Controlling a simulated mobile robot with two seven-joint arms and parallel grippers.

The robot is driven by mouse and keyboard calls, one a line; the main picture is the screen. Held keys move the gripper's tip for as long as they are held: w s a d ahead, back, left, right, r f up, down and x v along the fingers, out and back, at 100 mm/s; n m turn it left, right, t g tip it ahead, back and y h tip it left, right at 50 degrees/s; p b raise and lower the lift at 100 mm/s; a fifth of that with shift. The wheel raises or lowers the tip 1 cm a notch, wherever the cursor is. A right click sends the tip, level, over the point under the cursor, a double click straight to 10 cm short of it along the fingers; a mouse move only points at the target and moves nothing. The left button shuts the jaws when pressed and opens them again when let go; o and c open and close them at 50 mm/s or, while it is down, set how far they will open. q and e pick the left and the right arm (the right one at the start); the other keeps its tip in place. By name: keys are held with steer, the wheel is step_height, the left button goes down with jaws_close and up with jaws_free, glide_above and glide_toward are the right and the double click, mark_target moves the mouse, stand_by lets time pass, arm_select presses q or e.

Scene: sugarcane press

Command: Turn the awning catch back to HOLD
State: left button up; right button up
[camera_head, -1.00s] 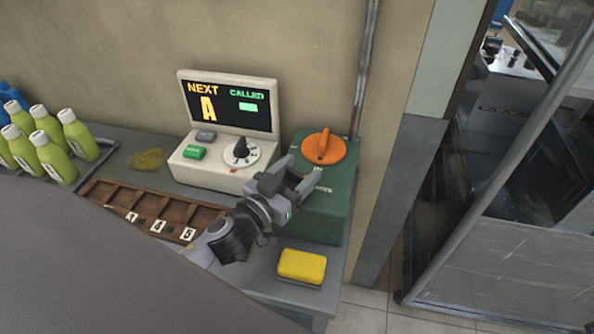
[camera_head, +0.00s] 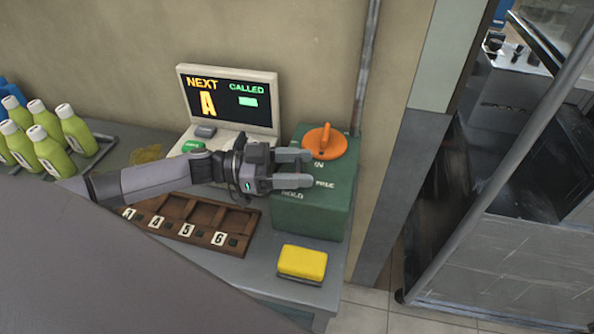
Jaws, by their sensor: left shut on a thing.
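The green box (camera_head: 318,215) stands at the right end of the counter. My right gripper is not in view.
A display unit (camera_head: 228,100) reading NEXT A stands behind my arm. A brown numbered tray (camera_head: 190,222) lies in front of it. A yellow sponge (camera_head: 302,262) lies before the box. Green bottles (camera_head: 48,150) stand at left. A wall and pipe rise behind.

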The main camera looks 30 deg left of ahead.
arm_select(q)
steer(key=shift+m+g+h+b, duration=0.9)
steer(key=shift+m+g, duration=0.4)
steer(key=shift+g, duration=0.6)
steer(key=shift+d, duration=0.1)
steer(key=o, duration=1)
steer(key=shift+g, duration=0.3)
steer(key=shift+c, duration=0.2)
steer(key=b+v, duration=0.2)
steer(key=v, duration=0.5)
